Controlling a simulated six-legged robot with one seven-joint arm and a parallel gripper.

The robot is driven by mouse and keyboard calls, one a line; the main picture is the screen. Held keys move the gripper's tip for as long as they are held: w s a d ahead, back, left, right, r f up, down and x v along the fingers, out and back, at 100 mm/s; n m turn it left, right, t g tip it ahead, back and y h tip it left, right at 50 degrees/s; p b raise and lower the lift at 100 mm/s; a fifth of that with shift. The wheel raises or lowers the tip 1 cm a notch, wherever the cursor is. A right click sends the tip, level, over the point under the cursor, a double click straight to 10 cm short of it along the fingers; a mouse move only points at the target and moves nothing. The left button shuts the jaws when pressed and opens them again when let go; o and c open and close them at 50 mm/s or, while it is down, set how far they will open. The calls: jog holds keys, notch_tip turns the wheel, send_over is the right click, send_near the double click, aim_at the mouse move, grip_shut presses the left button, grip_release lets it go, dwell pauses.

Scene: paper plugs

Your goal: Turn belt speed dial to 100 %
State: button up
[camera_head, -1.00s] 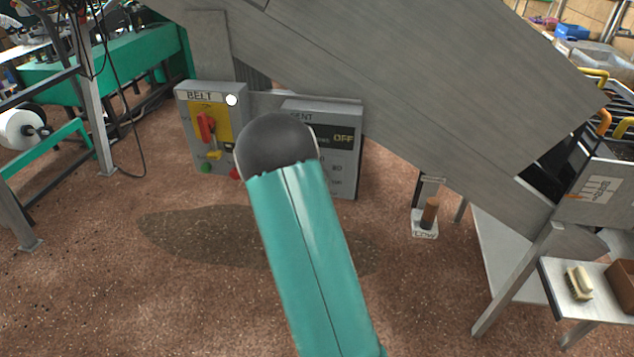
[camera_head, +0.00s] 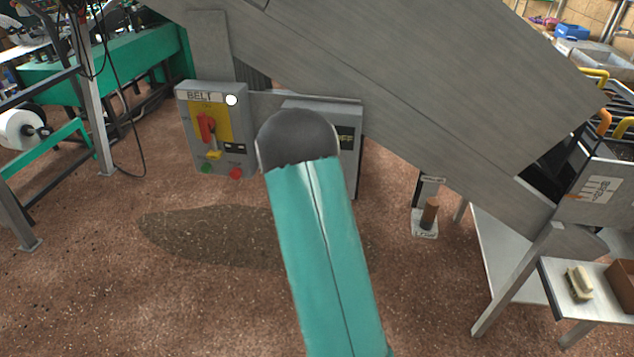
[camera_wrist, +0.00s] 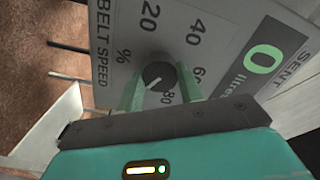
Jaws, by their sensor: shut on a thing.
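The belt speed dial (camera_wrist: 158,75) is a small dark round knob on a grey panel marked BELT SPEED %. Labels 20, 40, 60 and 80 run clockwise around it in the wrist view. Its pale pointer line slants toward the lower left, past the 80; no 100 label shows there. My gripper (camera_wrist: 160,88) has pale green fingers on either side of the knob and is shut on it. In the head view my teal arm hides the gripper and dial, in front of the grey SENT box (camera_head: 350,165).
The BELT box (camera_head: 187,130) with a red switch, yellow plate and green and red buttons stands just left of my arm. A grey chute (camera_head: 430,80) slopes overhead. A display (camera_wrist: 262,58) reads 0 litres. Open brown floor lies in front.

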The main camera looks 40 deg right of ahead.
jog(key=shift+f, duration=0.1)
jog(key=o, duration=1)
jog(key=shift+s+a, duration=0.1)
jog(key=shift+a, duration=0.05)
jog(key=v, duration=1.3)
jog(key=shift+s+a, duration=0.15)
jog(key=shift+a, duration=0.05)
